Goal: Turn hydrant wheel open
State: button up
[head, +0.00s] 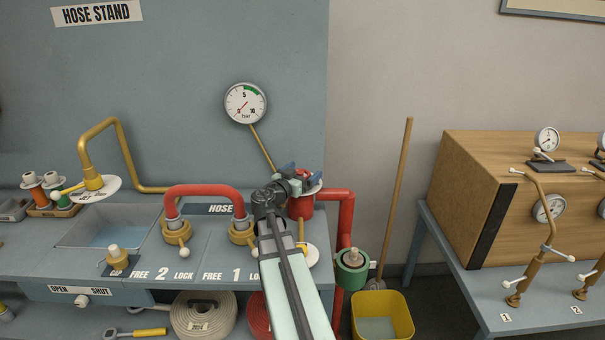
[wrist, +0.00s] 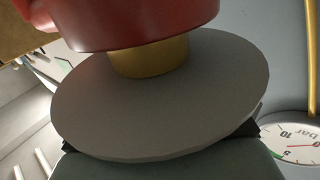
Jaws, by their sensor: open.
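The red hydrant body (head: 300,207) stands at the right end of the bench, with a pale round plate (head: 316,189) on top. A small red part, likely the wheel (head: 306,174), shows above the plate among my gripper's parts. My open gripper (head: 301,178) is at the hydrant top, its fingers apart around this spot. The wrist view is upside down. There the plate (wrist: 160,95) fills the middle, with a brass neck (wrist: 150,60) and the red body (wrist: 140,22). Dark finger parts show past both plate edges. The plate hides the wheel; contact cannot be told.
A pressure gauge (head: 245,103) hangs on the panel behind. Red hose couplings (head: 203,190) and a brass tap (head: 92,180) stand to the left.

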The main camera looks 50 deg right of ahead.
jog(key=shift+c, duration=0.5)
jog(key=c, duration=0.8)
jog(key=shift+c, duration=0.3)
